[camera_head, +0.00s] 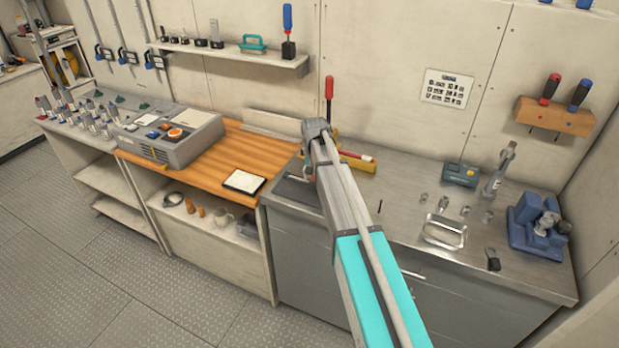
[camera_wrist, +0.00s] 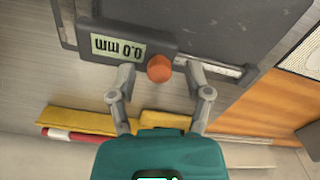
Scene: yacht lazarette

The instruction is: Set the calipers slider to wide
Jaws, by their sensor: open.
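The calipers show in the wrist view as a dark grey slider body (camera_wrist: 90,38) with an upside-down display (camera_wrist: 118,48) reading 0.0 mm. A light scale strip (camera_wrist: 224,69) runs out to the right. An orange knob (camera_wrist: 159,68) sticks out from the slider. My gripper (camera_wrist: 156,72) is open, with one finger on each side of the knob and visible gaps between. I cannot tell its exact height over the knob. In the head view my gripper (camera_head: 308,172) is over the left end of the steel counter, and my arm mostly hides the calipers there.
Behind the gripper lies a yellow tool holder (camera_head: 357,165) with a red-handled tool. A wooden bench (camera_head: 205,170) adjoins on the left. A metal tray (camera_head: 443,232), small cylinders and a blue vise (camera_head: 537,225) stand farther right on the steel counter (camera_head: 395,205).

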